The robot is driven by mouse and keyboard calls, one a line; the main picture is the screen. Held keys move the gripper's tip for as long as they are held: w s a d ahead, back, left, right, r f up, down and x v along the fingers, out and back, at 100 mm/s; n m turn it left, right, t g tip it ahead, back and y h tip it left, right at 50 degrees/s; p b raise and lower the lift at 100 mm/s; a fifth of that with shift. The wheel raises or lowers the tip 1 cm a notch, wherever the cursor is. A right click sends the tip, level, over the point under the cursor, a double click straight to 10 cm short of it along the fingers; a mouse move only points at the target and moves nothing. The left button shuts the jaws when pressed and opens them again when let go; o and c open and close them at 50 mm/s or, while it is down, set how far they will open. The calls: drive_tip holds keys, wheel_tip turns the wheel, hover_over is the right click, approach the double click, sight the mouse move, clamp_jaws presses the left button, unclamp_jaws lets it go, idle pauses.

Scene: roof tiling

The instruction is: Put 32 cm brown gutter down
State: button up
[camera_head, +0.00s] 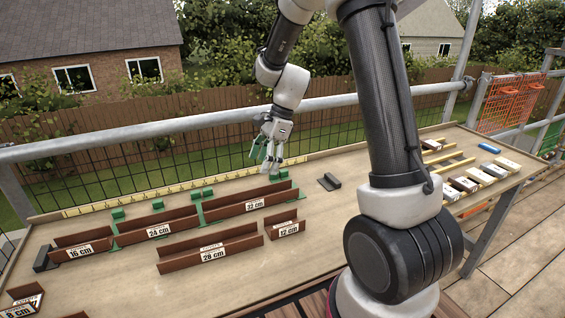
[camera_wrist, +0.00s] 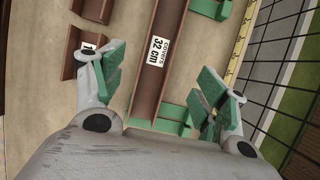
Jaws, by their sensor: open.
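The brown 32 cm gutter (camera_head: 230,210) lies in the back row on the table, at the right end of that row, with green brackets at it. Its white "covers 32 cm" label shows in the wrist view, where the gutter (camera_wrist: 170,25) runs between the two fingers. My gripper (camera_head: 267,160) is open and empty, above and behind the right part of this gutter. In the wrist view the green-padded fingertips of my gripper (camera_wrist: 163,80) stand apart on either side of the gutter, not touching it as far as I can see.
The 28 cm gutter (camera_head: 185,262) and 12 cm piece (camera_head: 289,222) lie in front. A dark end piece (camera_head: 330,182) lies right. A yellow ruler (camera_head: 150,194) and railing run behind.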

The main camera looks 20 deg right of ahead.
drive_tip(key=s+d+r+n+t+h, duration=0.1)
drive_tip(key=s+d+r+n, duration=0.2)
drive_tip(key=s+r+n, duration=0.3)
drive_tip(key=s+d+r+n+t+h, duration=0.1)
drive_tip(key=s+d+r+n, duration=0.15)
drive_tip(key=s+r, duration=0.45)
drive_tip(key=s+d+r+n+t+h, duration=0.1)
drive_tip(key=s+d+n, duration=0.1)
drive_tip(key=s+n, duration=0.2)
drive_tip(key=s+d+r+n+t+h, duration=0.1)
drive_tip(key=s+d+r+n, duration=0.1)
drive_tip(key=s+n, duration=0.3)
drive_tip(key=s, duration=0.4)
drive_tip(key=shift+s+d+r, duration=0.2)
drive_tip(key=shift+s+d, duration=0.1)
drive_tip(key=shift+d, duration=0.1)
